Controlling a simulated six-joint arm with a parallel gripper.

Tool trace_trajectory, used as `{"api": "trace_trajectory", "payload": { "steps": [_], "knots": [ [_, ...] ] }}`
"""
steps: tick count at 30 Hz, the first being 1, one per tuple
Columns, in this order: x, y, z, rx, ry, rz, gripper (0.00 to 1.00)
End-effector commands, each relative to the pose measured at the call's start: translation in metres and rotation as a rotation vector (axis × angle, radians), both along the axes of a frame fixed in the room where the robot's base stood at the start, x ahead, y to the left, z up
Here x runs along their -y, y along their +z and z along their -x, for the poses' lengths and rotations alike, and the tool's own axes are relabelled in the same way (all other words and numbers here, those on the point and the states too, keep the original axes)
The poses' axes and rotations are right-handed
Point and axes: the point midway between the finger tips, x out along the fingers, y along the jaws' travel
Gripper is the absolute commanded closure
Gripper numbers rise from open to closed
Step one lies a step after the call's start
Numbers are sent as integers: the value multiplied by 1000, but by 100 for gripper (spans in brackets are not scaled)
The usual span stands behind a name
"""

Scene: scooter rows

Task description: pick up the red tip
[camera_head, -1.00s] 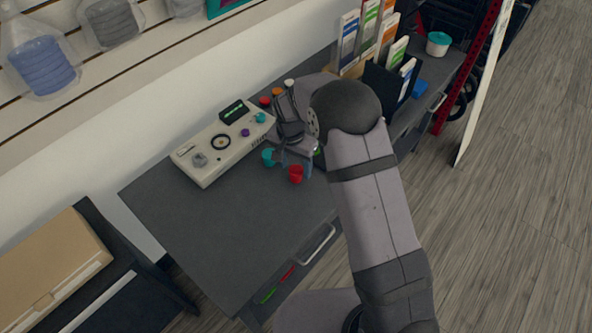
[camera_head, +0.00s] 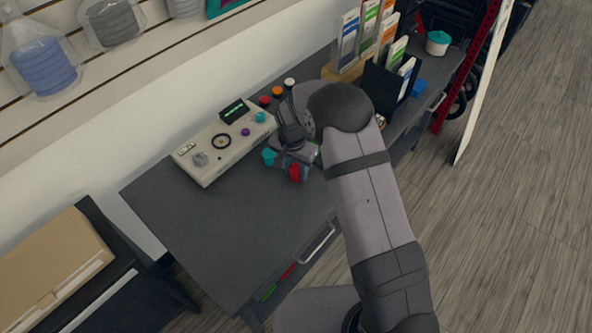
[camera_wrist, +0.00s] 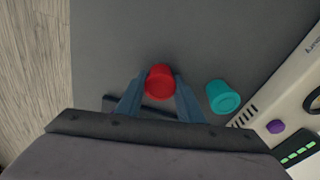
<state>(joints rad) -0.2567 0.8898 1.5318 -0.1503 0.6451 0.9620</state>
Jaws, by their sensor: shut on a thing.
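The red tip (camera_wrist: 160,82) is a small red cup-like piece. In the wrist view it sits between the two fingertips of my gripper (camera_wrist: 160,92), which is shut on it. In the head view the red tip (camera_head: 295,173) shows at the end of my gripper (camera_head: 293,165), partly covered by the fingers. It is at or close above the dark grey tabletop; I cannot tell whether it touches. A teal tip (camera_head: 269,157) stands just left of it in the head view; in the wrist view the teal tip (camera_wrist: 223,97) is to the right, apart from my gripper.
A beige device (camera_head: 222,148) with knobs and a small dark screen lies left of my gripper. Red, orange and white small pieces (camera_head: 277,91) stand behind. A brochure holder (camera_head: 350,70) is at the back right. The tabletop (camera_head: 215,235) in front is clear.

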Motion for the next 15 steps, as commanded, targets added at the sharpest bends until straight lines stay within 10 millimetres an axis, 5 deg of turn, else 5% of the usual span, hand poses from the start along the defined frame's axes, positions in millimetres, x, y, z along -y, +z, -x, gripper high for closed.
{"api": "trace_trajectory", "payload": {
  "steps": [8,15],
  "knots": [
    [-1,20,-1,5,-1,-2,88],
    [0,60,-2,6,0,-1,88]
  ]
}}
